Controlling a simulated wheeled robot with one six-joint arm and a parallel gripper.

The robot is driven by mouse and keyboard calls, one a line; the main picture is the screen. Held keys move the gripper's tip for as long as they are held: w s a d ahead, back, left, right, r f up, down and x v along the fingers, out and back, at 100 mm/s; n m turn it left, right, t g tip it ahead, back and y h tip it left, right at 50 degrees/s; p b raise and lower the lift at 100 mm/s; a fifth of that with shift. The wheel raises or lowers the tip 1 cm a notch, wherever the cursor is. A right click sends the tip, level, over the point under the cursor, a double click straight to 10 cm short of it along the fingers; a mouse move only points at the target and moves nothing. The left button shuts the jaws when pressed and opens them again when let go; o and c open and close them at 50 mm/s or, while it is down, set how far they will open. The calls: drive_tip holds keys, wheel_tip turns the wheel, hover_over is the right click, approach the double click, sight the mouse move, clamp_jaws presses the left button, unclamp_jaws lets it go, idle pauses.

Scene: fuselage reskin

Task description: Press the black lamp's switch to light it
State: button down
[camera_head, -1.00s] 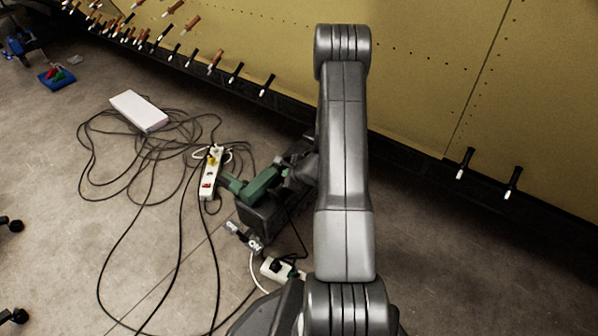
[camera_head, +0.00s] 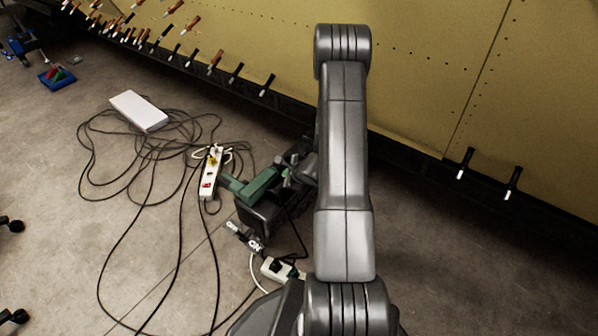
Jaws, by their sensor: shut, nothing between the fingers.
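The black lamp (camera_head: 257,217) appears to be the dark boxy thing on the floor, left of my forearm. A green tool-like thing (camera_head: 262,184) lies at its upper side and covers part of it. My gripper (camera_head: 288,178) is partly visible beside my forearm, at the right end of the green thing and just above the lamp. It is shut and holds nothing. I cannot tell whether it touches the lamp. The switch is too small or hidden to make out. No glow shows from the lamp.
A white power strip (camera_head: 211,174) with a red switch and plugs lies left of the lamp. A second white socket block (camera_head: 277,268) lies below it. Loose black cables and a white box (camera_head: 139,111) spread leftward. A yellow panel (camera_head: 430,70) with protruding pins stands behind.

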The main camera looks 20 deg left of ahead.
drive_tip(key=shift+f+b, duration=0.2)
drive_tip(key=shift+b, duration=0.15)
drive_tip(key=shift+f+b, duration=0.25)
drive_tip(key=shift+b, duration=0.3)
idle(0.4)
drive_tip(key=shift+r, duration=0.5)
wheel_tip(320, 180, up, 6)
drive_tip(key=p, duration=0.3)
idle(0.4)
